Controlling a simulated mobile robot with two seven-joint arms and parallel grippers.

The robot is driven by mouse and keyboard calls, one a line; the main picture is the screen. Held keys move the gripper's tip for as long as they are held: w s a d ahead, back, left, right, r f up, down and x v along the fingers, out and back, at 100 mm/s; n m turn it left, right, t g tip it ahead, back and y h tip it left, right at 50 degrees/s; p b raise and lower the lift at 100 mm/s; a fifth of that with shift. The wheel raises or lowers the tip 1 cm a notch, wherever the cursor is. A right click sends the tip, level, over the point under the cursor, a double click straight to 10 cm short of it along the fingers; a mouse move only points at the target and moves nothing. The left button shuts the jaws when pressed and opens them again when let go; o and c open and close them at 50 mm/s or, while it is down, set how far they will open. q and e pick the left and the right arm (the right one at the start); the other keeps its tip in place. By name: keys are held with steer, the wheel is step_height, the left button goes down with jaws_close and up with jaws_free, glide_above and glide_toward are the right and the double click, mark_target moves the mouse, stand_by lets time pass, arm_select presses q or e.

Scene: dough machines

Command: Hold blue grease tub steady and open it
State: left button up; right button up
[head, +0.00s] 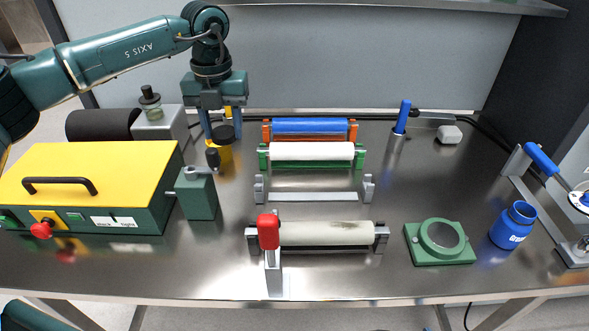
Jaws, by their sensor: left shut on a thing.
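The blue grease tub (507,231) stands at the right of the steel bench, with a white label on its side. My left gripper (223,131) points down at the back left, far from the blue tub. No gripper touches the blue tub. My right gripper is out of view.
A green ring-shaped fixture (440,242) sits just left of the tub, and a blue-handled lever press (541,160) stands to its right. Rollers on stands (325,233) fill the middle. A yellow-topped machine (90,180) is at the left. Bare steel lies behind the green fixture.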

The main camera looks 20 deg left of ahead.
mark_target(235, 187)
arm_select(q)
step_height(235, 187, down, 14)
steer(key=shift+w, duration=0.15)
stand_by(0.3)
steer(key=shift+f, duration=0.1)
steer(key=o, duration=1.1)
step_height(235, 187, up, 12)
steer(key=shift+d+r+b, duration=0.1)
steer(key=shift+r+b, duration=0.05)
steer(key=shift+b, duration=0.3)
